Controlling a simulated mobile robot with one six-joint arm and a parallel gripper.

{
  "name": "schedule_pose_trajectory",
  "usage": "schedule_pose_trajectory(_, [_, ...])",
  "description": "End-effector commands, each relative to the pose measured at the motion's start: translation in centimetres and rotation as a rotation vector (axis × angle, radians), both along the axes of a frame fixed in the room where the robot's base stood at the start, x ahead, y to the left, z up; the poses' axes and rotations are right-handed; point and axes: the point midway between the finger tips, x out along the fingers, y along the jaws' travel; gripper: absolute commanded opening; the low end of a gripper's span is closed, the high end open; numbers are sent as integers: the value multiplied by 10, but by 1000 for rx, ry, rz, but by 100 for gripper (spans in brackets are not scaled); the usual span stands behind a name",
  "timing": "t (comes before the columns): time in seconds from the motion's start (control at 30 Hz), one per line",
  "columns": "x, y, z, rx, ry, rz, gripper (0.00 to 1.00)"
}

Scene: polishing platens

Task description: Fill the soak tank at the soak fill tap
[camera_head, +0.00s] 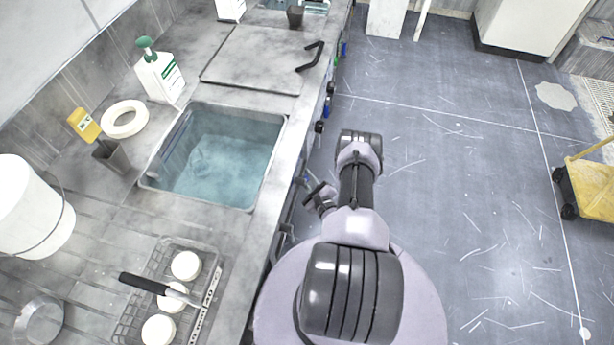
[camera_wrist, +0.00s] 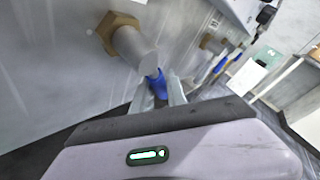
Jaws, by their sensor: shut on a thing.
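The soak tank (camera_head: 267,124) is a rectangular basin sunk in the grey counter, with clear bluish water in it. In the wrist view, a tap with a brass hex fitting (camera_wrist: 113,32), a grey body (camera_wrist: 135,50) and a blue handle (camera_wrist: 157,82) sticks out from a grey panel. My gripper (camera_wrist: 162,95) is shut on the blue handle, with a finger on each side of it. In the head view, my arm reaches down at the counter's front edge, and the fingertips and this tap cannot be made out there.
A lidded section (camera_head: 262,58) with a black handle lies behind the tank. A yellow cart (camera_head: 590,185) stands right. Floor between is clear.

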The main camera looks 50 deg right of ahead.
Motion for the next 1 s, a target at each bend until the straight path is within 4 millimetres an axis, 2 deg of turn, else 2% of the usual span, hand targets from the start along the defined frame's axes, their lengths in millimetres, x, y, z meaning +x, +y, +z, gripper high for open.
schedule_pose_trajectory(0.6, [-15, 27, -17, 483, 253, 0, 0])
schedule_pose_trajectory(1.0, [-21, 40, -19, 658, 341, 0, 0])
